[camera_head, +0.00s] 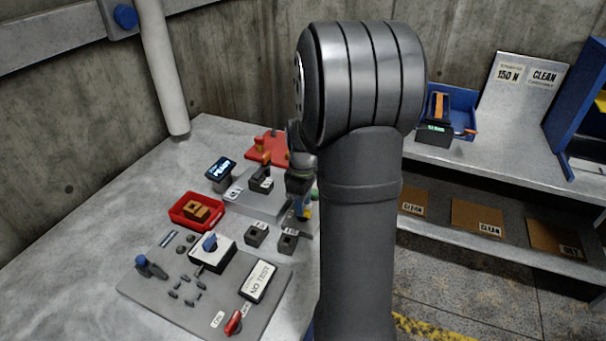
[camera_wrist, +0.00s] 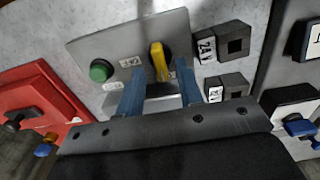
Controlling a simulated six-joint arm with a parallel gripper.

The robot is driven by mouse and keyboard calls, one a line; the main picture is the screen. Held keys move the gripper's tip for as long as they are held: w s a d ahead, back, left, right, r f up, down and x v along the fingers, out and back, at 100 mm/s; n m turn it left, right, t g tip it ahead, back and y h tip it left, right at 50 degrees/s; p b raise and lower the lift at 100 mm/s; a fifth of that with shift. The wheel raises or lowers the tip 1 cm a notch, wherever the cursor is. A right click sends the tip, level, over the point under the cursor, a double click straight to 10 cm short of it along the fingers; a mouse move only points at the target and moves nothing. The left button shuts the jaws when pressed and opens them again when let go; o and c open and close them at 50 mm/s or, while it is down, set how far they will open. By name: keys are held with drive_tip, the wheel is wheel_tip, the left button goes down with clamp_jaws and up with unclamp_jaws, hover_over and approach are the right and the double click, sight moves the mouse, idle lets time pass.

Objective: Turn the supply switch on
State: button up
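A yellow rotary switch handle (camera_wrist: 159,62) stands on a grey plate (camera_wrist: 95,47) in the wrist view, with a green button (camera_wrist: 101,70) to its left. Its small labels are not clear enough to confirm that it is the supply switch. My gripper (camera_wrist: 160,82) has its two blue fingers apart, one towards each side of the yellow handle. The fingertips are close to the handle; I cannot tell whether they touch it. In the head view, my gripper (camera_head: 299,205) points down by the small yellow part (camera_head: 308,212), and my arm hides much of that spot.
Black square sockets (camera_wrist: 235,42) sit just right of the plate. A red box (camera_wrist: 40,105) is at left. In the head view, a control panel (camera_head: 150,295) with a red switch (camera_head: 233,322), a red tray (camera_head: 176,212) and a small display (camera_head: 221,170) stand on the table.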

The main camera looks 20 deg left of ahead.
wheel_tip(320, 180, up, 16)
drive_tip(key=shift+f, duration=0.25)
idle(0.4)
wheel_tip(320, 180, down, 18)
drive_tip(key=shift+r, duration=0.25)
idle(0.3)
